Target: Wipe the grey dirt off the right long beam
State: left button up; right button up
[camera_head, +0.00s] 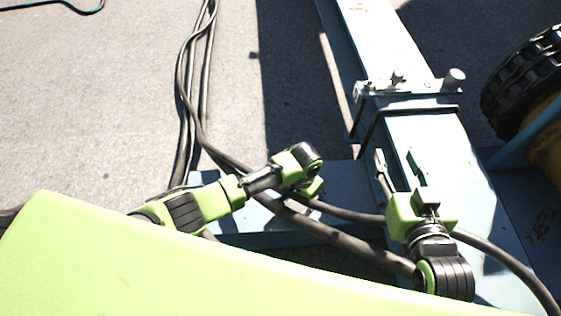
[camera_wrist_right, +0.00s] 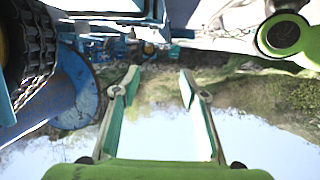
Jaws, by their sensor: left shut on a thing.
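A long pale blue-grey metal beam (camera_head: 425,150) runs from the lower right up to the top of the head view, with a bracket across it. I cannot make out clear grey dirt on its sunlit top. My left gripper (camera_head: 308,186) is left of the beam, above a cable and a lower cross member. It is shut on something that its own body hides. My right gripper (camera_head: 398,156) is above the beam, its two fingers apart and empty. In the right wrist view its green-edged fingers (camera_wrist_right: 160,85) are also spread, with nothing between them.
Dark cables (camera_head: 195,90) run down the left and cross under both arms. A black-treaded wheel (camera_head: 525,80) stands at the right. A clamp bracket with a round knob (camera_head: 454,80) sticks up from the beam. Grey pavement (camera_head: 110,110) lies open at the left.

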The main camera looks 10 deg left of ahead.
pick_arm(q)
jog(key=shift+r, duration=0.3)
jog(key=shift+r+p, duration=0.2)
jog(key=shift+p, duration=0.35)
jog(key=shift+r, duration=0.15)
jog(key=shift+r+p, duration=0.3)
jog(key=shift+p, duration=0.2)
jog(key=shift+r+p, duration=0.5)
jog(key=shift+p, duration=0.15)
jog(key=shift+r+p, duration=0.5)
jog(key=shift+p, duration=0.1)
jog(key=shift+r+p, duration=0.3)
jog(key=shift+p, duration=0.05)
jog(key=shift+r+p, duration=0.45)
jog(key=shift+p, duration=0.1)
jog(key=shift+r+p, duration=0.4)
jog(key=shift+p, duration=0.15)
pick_arm(e)
jog(key=s+d+f+g+h, duration=0.1)
jog(key=s+d+f+g, duration=0.3)
jog(key=s+f, duration=0.4)
jog(key=s+d+f+g+h, duration=0.1)
jog(key=s+d+f+g, duration=0.3)
jog(key=s+f+g, duration=0.3)
jog(key=shift+s+f+m+h, duration=0.4)
jog(key=shift+s+f, duration=0.4)
jog(key=shift+s, duration=0.15)
